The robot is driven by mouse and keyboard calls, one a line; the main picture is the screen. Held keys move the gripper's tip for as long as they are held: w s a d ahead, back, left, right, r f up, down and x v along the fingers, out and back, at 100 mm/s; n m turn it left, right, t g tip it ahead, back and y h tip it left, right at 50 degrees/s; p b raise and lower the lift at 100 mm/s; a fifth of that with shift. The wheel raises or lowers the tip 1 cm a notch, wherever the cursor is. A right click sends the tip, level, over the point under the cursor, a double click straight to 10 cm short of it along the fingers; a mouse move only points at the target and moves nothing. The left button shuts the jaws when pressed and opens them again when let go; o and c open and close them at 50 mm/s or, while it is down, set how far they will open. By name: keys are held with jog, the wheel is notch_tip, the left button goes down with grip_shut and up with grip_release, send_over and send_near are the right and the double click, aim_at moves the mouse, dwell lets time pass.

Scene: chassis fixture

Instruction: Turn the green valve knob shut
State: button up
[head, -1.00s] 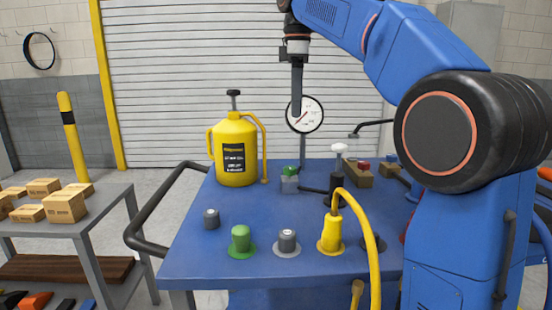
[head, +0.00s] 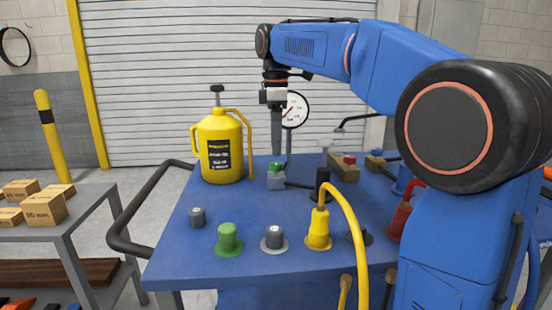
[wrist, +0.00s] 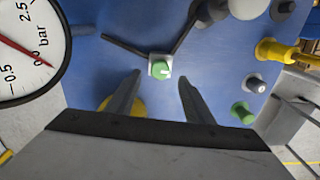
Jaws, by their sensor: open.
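The green valve knob (head: 276,166) sits on a small light grey block on the blue table, with dark pipes running from it. In the wrist view the knob (wrist: 161,70) shows from above with a pale mark on its top. My gripper (head: 277,153) points straight down just above the knob. In the wrist view its two fingers (wrist: 160,77) are apart, with the knob showing between and beyond their tips. I cannot tell how much height is left between tips and knob. Nothing is held.
A pressure gauge (head: 294,109) stands close behind my gripper. A yellow jug (head: 220,147) stands to the left. A green capped fitting (head: 228,238), a grey one (head: 274,238) and a yellow plug with hose (head: 319,228) line the front. The blue table (head: 190,262) is clear between.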

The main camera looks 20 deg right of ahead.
aim_at(276, 163)
jog(key=shift+f, duration=2.55)
jog(key=shift+c, duration=0.3)
jog(key=c, duration=1)
